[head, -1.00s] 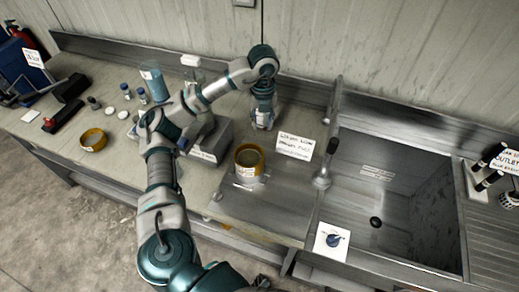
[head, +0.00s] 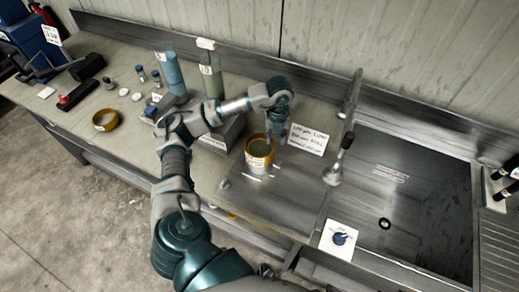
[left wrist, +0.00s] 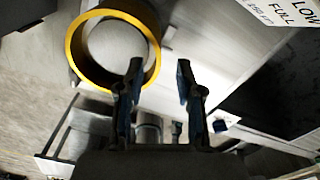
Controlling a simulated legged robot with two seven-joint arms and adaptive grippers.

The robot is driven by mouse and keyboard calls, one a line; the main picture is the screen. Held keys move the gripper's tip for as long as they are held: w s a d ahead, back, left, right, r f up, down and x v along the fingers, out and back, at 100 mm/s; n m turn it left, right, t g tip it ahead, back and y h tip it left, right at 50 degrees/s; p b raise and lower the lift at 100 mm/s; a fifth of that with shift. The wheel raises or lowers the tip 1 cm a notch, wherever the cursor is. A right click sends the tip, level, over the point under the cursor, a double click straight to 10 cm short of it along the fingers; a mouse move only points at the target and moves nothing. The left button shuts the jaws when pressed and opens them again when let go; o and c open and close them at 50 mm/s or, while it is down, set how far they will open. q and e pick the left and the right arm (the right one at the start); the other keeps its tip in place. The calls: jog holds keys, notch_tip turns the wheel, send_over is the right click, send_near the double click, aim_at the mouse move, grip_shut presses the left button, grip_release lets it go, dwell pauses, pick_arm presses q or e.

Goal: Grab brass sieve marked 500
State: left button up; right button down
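A brass sieve (head: 258,163) with a white label sits on the steel drainboard left of the sink; I cannot read its marking. A second brass sieve (head: 106,127) lies on the bench at the left. My left gripper (head: 277,138) is pointing down right behind the nearer sieve's rim, its fingertips partly hidden. In the left wrist view, the fingers (left wrist: 159,72) are apart with nothing between them. The yellow sieve ring (left wrist: 151,30) lies beyond and to the left there, its rim near the left fingertip; I cannot tell if they touch. My right gripper is not in view.
The sink (head: 420,205) is at right. Cylinders (head: 170,73), (head: 212,82) and small bottles stand behind my arm. A dial plate (head: 338,239) is at the front.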

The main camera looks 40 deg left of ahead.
aim_at(260, 149)
pick_arm(q)
notch_tip(260, 149, down, 4)
jog(key=shift+r, duration=0.25)
jog(key=shift+s, duration=0.1)
grip_shut()
jog(key=shift+r, duration=0.1)
jog(key=shift+r, duration=0.1)
